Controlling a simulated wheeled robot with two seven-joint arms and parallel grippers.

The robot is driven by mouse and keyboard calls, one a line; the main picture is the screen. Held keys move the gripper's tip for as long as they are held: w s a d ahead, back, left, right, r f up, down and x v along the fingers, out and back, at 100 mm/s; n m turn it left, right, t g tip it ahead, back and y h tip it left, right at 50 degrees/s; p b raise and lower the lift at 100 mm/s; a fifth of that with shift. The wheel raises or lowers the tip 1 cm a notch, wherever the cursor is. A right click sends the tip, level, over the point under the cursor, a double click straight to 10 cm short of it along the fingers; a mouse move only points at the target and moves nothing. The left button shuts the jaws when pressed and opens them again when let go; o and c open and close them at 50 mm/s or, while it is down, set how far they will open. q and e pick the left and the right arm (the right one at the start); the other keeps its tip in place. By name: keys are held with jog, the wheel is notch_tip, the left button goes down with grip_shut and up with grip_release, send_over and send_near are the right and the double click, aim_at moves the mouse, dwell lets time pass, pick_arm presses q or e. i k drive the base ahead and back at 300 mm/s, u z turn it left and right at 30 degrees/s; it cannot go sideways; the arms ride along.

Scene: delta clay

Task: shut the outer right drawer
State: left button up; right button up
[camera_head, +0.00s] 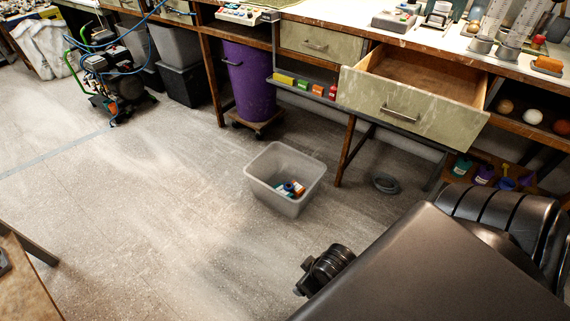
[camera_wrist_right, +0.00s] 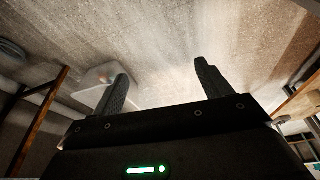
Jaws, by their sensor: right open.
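The outer right drawer (camera_head: 415,107) is pulled out from under the workbench in the head view. It has a worn pale green front with a metal bar handle (camera_head: 400,113), and its bare wooden inside looks empty. My right gripper (camera_wrist_right: 160,88) shows in the right wrist view with its two dark fingers spread apart and nothing between them. The floor lies beyond the fingers. In the head view my dark arm fills the lower right, and the right fingertips do not show there. I see no contact with the drawer. My left gripper is not in view.
A closed drawer (camera_head: 321,42) sits left of the open one. A translucent bin (camera_head: 284,205) with small items stands on the floor, and it also shows in the right wrist view (camera_wrist_right: 98,78). A purple bin (camera_head: 249,82) stands under the bench.

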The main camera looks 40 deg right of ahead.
aim_at(441, 101)
jog(key=z, duration=0.7)
jog(key=k, duration=0.15)
jog(key=z, duration=1.25)
